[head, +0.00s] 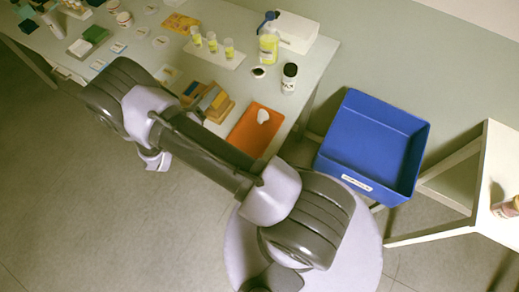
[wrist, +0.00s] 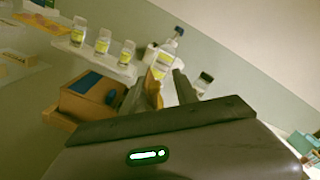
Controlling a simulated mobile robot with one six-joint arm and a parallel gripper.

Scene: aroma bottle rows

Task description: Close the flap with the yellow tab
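A small brown wooden box (head: 215,106) stands on the table near its front edge, partly hidden by my arm in the head view. It also shows in the wrist view (wrist: 78,101), with a blue patch (wrist: 87,82) on its top. A tan, yellowish upright piece (wrist: 158,70), which looks like a raised flap, rises at the box's right side. My gripper (wrist: 164,82) is open, its two dark fingers apart around or just before this piece. I cannot tell whether they touch it. The gripper is not clearly visible in the head view.
An orange tray (head: 250,134) with a white item lies right of the box. A white rack (head: 216,55) with yellow-labelled bottles, a spray bottle (head: 269,42) and a dark-capped jar (head: 289,78) stand behind. A blue bin (head: 370,145) is right of the table.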

